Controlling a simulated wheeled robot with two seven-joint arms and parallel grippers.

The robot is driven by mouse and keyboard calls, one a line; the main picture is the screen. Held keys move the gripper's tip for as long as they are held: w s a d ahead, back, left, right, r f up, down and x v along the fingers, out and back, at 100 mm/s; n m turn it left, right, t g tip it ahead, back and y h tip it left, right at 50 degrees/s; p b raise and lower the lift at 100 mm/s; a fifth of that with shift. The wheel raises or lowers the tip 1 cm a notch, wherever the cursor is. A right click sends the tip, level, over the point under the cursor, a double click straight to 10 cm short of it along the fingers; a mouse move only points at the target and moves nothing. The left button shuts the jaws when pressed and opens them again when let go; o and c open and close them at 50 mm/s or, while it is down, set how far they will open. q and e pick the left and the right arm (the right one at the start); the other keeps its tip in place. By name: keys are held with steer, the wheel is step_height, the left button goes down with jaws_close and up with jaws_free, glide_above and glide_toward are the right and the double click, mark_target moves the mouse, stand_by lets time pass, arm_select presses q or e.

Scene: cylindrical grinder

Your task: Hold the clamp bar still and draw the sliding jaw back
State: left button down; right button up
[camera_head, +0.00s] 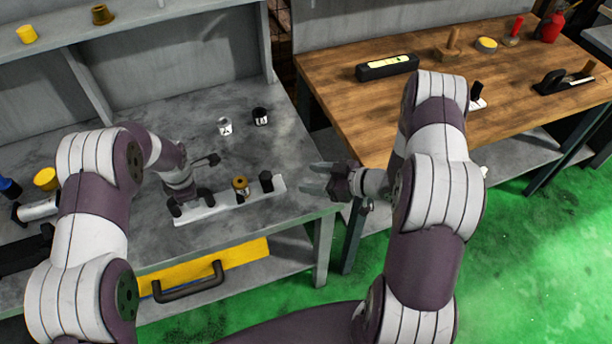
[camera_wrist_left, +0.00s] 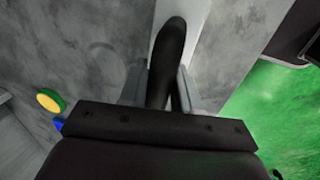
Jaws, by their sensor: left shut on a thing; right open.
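The clamp bar (camera_head: 222,207) is a long pale bar lying along the front of the grey bench. A black piece with a brass-coloured knob (camera_head: 240,184) sits on it, and a black block (camera_head: 266,181) stands near its right end. I cannot tell for certain which is the sliding jaw. My left gripper (camera_head: 190,203) is shut on the black handle at the bar's left end. In the left wrist view the rounded black handle (camera_wrist_left: 172,50) sits between its fingers over the pale bar (camera_wrist_left: 195,25). My right gripper (camera_head: 318,181) is open and empty, just right of the bar's right end.
A white cup (camera_head: 225,127) and a black cup (camera_head: 261,117) stand behind the bar. A wooden table (camera_head: 400,105) with tools stands at right, across a gap. Bench space behind the bar is mostly clear.

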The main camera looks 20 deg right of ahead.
arm_select(q)
steer(key=c, duration=0.7)
jaws_free()
steer(key=r, duration=0.4)
steer(key=s+r, duration=0.1)
steer(key=r, duration=0.3)
steer(key=s+r, duration=0.1)
steer(key=r, duration=0.2)
steer(key=shift+s+r, duration=0.15)
steer(key=shift+r, duration=0.25)
